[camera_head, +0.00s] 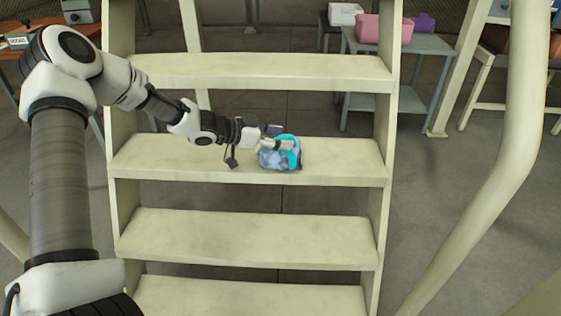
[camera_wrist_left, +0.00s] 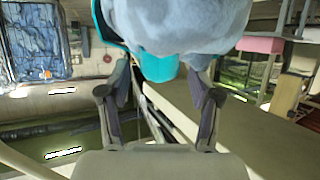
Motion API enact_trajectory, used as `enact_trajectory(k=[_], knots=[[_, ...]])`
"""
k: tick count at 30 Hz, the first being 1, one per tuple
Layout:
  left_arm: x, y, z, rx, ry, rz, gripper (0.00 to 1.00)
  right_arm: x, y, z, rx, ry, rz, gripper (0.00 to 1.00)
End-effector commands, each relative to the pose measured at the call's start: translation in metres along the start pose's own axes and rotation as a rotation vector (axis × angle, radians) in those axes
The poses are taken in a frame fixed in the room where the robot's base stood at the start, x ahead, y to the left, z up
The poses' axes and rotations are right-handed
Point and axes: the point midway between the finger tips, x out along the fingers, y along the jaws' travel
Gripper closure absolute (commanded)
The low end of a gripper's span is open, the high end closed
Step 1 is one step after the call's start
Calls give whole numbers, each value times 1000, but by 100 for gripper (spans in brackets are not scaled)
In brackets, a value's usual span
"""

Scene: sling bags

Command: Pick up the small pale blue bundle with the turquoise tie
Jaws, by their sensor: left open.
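The small pale blue bundle (camera_head: 275,160) with its turquoise tie (camera_head: 291,150) sits on a cream step of the stair-like stand, right of the step's middle. My left gripper (camera_head: 281,138) reaches in from the left, with its fingers at the bundle's upper part. In the left wrist view the bundle (camera_wrist_left: 185,22) fills the top middle, and its turquoise tie (camera_wrist_left: 155,67) lies between the tips of the spread fingers (camera_wrist_left: 160,80). The left gripper is open. Whether a finger touches the bundle I cannot tell. My right gripper is in neither view.
The bundle's step (camera_head: 160,158) is otherwise bare. Another step (camera_head: 260,70) is above it, and a lower one (camera_head: 240,235) is below, between side uprights (camera_head: 388,120). A grey table (camera_head: 415,44) with a pink bag (camera_head: 384,29) stands behind right. A pale rail (camera_head: 500,190) curves at the right.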

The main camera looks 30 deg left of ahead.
Motion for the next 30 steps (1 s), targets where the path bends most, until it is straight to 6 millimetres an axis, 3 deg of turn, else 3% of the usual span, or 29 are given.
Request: enact_trajectory(k=[8, 13, 14, 24, 30], knots=[[7, 0, -1, -1, 1, 1, 37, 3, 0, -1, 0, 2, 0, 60], [7, 0, -1, -1, 1, 1, 97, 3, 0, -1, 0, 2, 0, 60], [7, 0, -1, -1, 0, 1, 100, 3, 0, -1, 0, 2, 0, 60], [7, 1, -2, -1, -1, 1, 100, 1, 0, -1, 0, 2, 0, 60], [1, 1, -15, 0, 0, 2, 100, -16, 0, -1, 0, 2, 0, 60]])
